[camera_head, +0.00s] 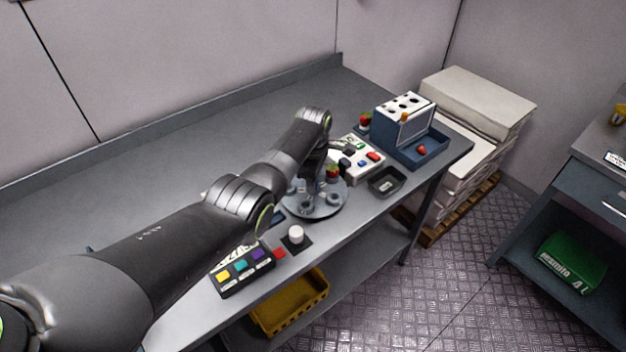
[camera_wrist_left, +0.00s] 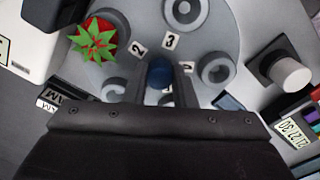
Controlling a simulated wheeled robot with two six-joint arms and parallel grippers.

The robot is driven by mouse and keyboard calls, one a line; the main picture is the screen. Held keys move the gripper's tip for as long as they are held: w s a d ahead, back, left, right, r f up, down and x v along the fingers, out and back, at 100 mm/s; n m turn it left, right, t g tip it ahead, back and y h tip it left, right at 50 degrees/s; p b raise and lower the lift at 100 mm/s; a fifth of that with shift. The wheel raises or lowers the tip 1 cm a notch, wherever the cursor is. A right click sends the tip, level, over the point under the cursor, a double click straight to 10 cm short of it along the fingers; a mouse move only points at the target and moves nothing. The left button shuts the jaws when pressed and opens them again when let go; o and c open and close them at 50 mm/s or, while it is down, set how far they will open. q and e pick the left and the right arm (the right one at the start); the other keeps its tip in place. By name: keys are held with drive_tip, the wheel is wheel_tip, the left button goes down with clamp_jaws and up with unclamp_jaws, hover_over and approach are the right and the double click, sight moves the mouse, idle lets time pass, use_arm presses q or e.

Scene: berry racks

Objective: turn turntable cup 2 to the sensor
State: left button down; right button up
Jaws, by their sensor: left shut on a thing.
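The grey round turntable (camera_head: 330,207) stands on the bench in the head view, and its plate fills much of the left wrist view (camera_wrist_left: 222,22). My left gripper (camera_wrist_left: 160,78) is shut on the blue centre knob (camera_wrist_left: 160,70). In the head view my left gripper (camera_head: 320,180) is over the turntable and hides the knob. A strawberry (camera_wrist_left: 95,40) with green leaves sits near the plate's edge. The label 2 (camera_wrist_left: 138,48) lies between the knob and the strawberry. The label 3 (camera_wrist_left: 170,41) points toward an empty ring-shaped cup (camera_wrist_left: 187,10). My right gripper is out of view.
A dark tray (camera_head: 386,181), a white knob on a dark base (camera_head: 296,236) and a panel of coloured buttons (camera_head: 243,270) are nearby. A blue rack (camera_head: 405,120) stands farther right. The bench's back left is clear.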

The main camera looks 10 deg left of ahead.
use_arm(q)
drive_tip(key=c, duration=1.2)
unclamp_jaws()
drive_tip(key=shift+r, duration=8.75)
